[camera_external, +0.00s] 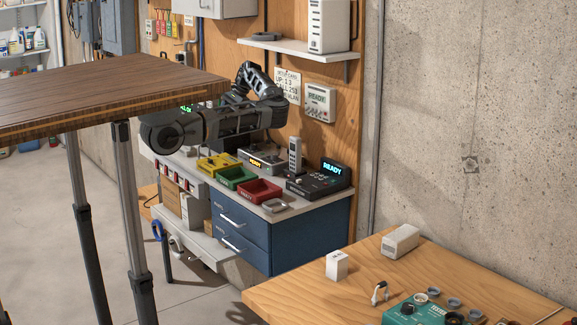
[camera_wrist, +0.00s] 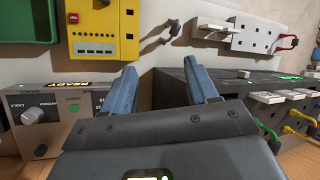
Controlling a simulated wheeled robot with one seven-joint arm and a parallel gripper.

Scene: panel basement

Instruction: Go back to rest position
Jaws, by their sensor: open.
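My gripper (camera_wrist: 163,82) shows in the wrist view with two blue-grey fingers spread apart and nothing between them. Behind the fingers are a grey box with a knob and a yellow READY label (camera_wrist: 55,118) at left and a dark box with white switches (camera_wrist: 172,92) at right. In the external view my dark arm is folded over the back of the workbench (camera_external: 310,200). My gripper's fingers cannot be made out there.
Yellow, green (camera_external: 236,177) and red (camera_external: 259,191) trays and a black READY device (camera_external: 318,180) sit on the bench. A wooden raised table (camera_external: 100,95) stands at left. A shelf (camera_external: 290,47) hangs above. Another table (camera_external: 290,292) holds small items.

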